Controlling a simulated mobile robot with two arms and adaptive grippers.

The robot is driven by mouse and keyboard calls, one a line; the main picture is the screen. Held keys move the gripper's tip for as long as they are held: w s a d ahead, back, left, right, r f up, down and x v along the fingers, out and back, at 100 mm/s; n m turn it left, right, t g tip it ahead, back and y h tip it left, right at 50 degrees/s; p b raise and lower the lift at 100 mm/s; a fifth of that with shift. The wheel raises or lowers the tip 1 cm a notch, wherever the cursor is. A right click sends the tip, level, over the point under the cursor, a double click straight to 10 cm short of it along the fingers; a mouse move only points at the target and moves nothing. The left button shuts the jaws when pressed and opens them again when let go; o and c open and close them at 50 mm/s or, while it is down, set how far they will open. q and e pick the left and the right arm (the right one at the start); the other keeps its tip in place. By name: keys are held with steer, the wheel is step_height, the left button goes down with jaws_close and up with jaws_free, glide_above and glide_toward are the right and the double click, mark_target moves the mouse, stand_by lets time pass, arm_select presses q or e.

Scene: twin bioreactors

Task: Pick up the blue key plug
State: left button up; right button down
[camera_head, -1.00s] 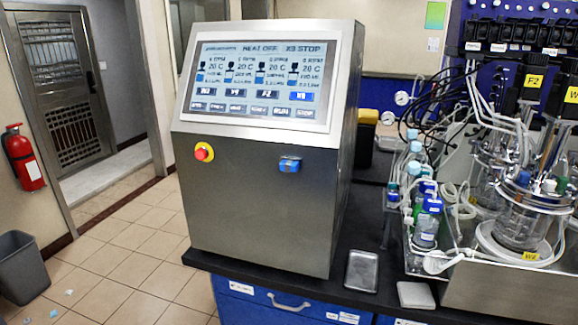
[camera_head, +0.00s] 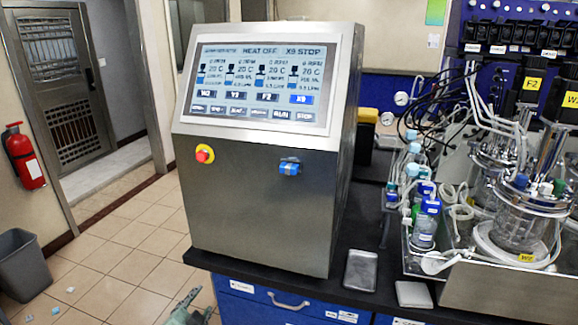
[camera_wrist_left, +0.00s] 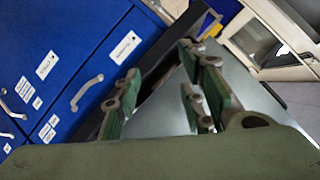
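The blue key plug (camera_head: 289,166) sits in the front panel of the steel control box (camera_head: 250,215), right of the red emergency stop button (camera_head: 204,154). My left gripper (camera_head: 190,303) shows only in part at the bottom edge of the head view, well below and left of the plug. In the left wrist view my left gripper (camera_wrist_left: 160,78) has its green-padded fingers apart with nothing between them. A steel surface (camera_wrist_left: 160,105) lies beyond them, and it seems to mirror the fingers. The plug does not show in the wrist view. My right gripper is in neither view.
The control box stands on a black bench (camera_head: 330,290) above blue drawers (camera_head: 240,310) with handles. A small metal tray (camera_head: 361,270) and a white pad (camera_head: 413,294) lie right of it, near the bottles and glass vessels. The tiled floor at the left is largely open.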

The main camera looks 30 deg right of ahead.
arm_select(q)
steer(key=d+r+m+h, duration=0.25)
steer(key=d+r, duration=0.25)
steer(key=r, duration=0.4)
steer(key=d+r+m+h, duration=0.1)
steer(key=d+r+m, duration=0.3)
steer(key=r, duration=0.6)
steer(key=m+h+p, duration=0.1)
steer(key=m+h, duration=0.3)
steer(key=m, duration=0.3)
glide_toward(287, 171)
steer(key=w, duration=0.1)
steer(key=p+x, duration=0.1)
steer(key=x, duration=0.1)
steer(key=p+x, duration=0.1)
steer(key=x, duration=0.2)
steer(key=shift+s+d+r, duration=0.15)
steer(key=shift+s+r, duration=0.05)
steer(key=shift+s, duration=0.05)
steer(key=shift+p+x, duration=0.3)
steer(key=shift+x, duration=1.55)
steer(key=shift+s+f, duration=0.1)
steer(key=shift+f, duration=0.1)
jaws_close()
